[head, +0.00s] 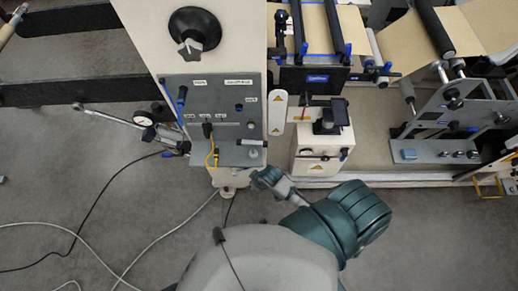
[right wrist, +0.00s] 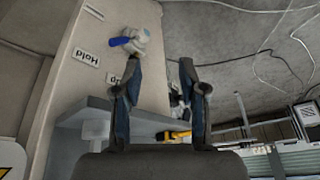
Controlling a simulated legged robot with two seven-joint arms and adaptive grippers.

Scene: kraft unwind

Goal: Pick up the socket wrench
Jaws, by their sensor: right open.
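A long chrome-handled tool (head: 112,117), which looks like the socket wrench though I cannot be sure, sticks out left of the grey control panel (head: 228,120). Its right end meets a cluster of gauges and fittings. My right gripper (head: 260,176) is below the panel's lower right edge, apart from that tool. In the right wrist view my right gripper (right wrist: 160,64) is open, with nothing between its fingertips. A yellow item (right wrist: 176,136) shows behind the fingers near a grey ledge; I cannot tell what it is. My left gripper is not in view.
A blue-handled item (head: 181,99) and a yellow cable (head: 211,156) are at the panel. A small white box machine (head: 318,150) stands to its right. Cables lie on the floor at left. A white and blue knob (right wrist: 130,40) shows in the right wrist view.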

